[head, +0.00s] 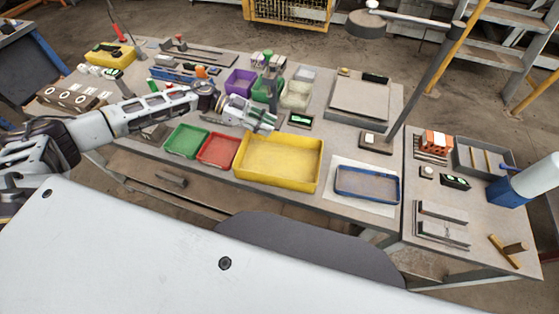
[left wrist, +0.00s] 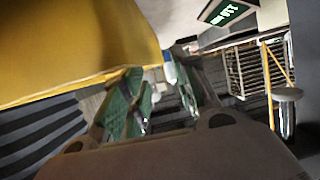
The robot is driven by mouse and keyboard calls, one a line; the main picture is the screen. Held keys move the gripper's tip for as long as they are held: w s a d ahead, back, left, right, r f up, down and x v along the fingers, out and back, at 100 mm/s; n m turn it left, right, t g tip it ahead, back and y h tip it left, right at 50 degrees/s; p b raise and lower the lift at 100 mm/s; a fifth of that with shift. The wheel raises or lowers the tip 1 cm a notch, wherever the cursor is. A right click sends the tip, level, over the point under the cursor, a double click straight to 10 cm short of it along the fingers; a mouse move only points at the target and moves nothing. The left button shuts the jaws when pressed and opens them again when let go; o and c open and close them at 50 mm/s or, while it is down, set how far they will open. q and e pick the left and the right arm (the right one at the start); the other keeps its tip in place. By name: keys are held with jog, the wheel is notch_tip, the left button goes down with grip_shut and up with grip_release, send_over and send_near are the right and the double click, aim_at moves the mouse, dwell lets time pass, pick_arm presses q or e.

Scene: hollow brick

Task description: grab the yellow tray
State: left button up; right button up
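The yellow tray (head: 274,181) is a wide, shallow, empty tray at the front edge of the workbench in the head view. In the left wrist view its yellow wall (left wrist: 60,45) fills the upper left, very close. My left gripper (head: 266,120) is above the bench at the tray's far left corner. Its green-padded fingers (left wrist: 163,95) are apart with nothing visible between them, so it is open. I cannot tell whether a finger touches the tray. My right gripper is not in view.
Red (head: 218,151) and green (head: 186,141) trays stand left of the yellow tray. A blue tray (head: 367,184) lies on a white sheet at its right. Purple (head: 240,82) and other small bins stand behind. A small dark display (head: 300,120) sits behind the tray.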

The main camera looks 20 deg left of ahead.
pick_arm(q)
jog(key=shift+d, duration=0.15)
jog(key=shift+s+p+x, duration=0.15)
jog(key=shift+p+x, duration=0.1)
jog(key=shift+x, duration=1)
jog(key=shift+s+p+x, duration=0.15)
jog(key=shift+p+x, duration=0.1)
jog(key=shift+x, duration=0.95)
jog(key=shift+f, duration=0.1)
grip_shut()
